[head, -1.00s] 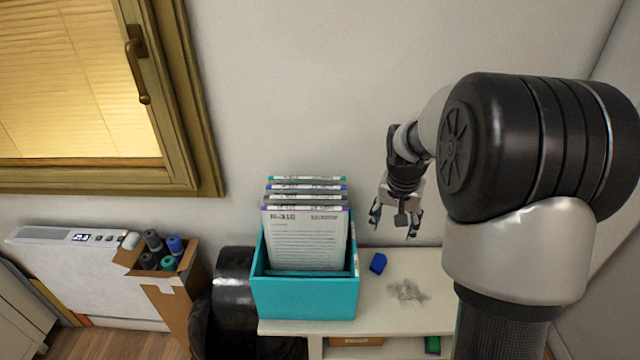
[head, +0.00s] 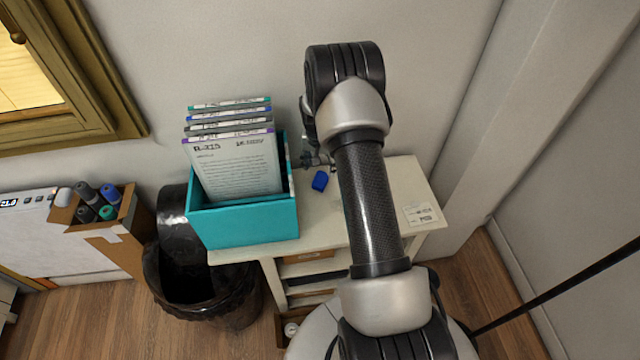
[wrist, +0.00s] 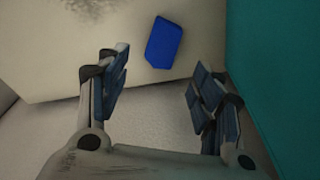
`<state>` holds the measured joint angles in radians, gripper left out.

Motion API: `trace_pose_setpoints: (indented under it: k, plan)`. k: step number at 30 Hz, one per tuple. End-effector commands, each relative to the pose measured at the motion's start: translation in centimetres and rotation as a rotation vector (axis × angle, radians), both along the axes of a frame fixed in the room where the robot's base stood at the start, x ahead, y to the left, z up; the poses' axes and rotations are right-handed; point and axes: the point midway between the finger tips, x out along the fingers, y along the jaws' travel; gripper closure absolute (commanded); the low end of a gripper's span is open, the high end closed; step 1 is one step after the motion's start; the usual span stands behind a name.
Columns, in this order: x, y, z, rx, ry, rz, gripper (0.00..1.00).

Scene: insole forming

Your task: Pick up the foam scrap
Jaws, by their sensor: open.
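The foam scrap (head: 320,181) is a small blue block lying on the white shelf top, just right of the teal box. In the wrist view the blue scrap (wrist: 164,43) lies beyond the fingertips, roughly in line with the gap between them. My gripper (wrist: 158,84) is open and empty, its two fingers well apart. In the head view my gripper (head: 318,161) is mostly hidden behind my arm; the part that shows is close to the scrap, on its wall side.
The teal box (head: 245,222) with several upright folders stands left of the scrap, and its wall (wrist: 275,60) fills the right of the wrist view. A label (head: 420,213) lies on the shelf's right. A black-lined bin (head: 200,290) stands on the floor in front.

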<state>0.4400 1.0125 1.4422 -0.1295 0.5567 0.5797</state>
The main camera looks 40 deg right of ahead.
Motion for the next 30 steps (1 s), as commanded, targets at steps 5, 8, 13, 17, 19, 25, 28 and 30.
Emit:
trace_pose_setpoints:
  k: [5,8,13,17,19,25,28,30]
  plan:
    - [0.2,-0.2,-2.1,0.000,0.000,0.000,0.40]
    - [0.2,-0.3,-2.4,0.000,0.000,0.000,0.40]
    - [0.1,0.0,-4.0,0.001,0.002,0.001,0.40]
    - [0.0,0.2,-6.2,0.001,0.002,0.000,0.40]
    - [0.1,0.0,-7.1,0.001,0.002,0.000,0.40]
    - [0.3,-0.1,-7.5,0.001,-0.001,0.000,0.40]
    - [0.3,-0.1,-7.4,0.000,0.000,0.001,0.41]
    - [0.3,-0.1,-7.4,0.000,0.000,0.001,0.46]
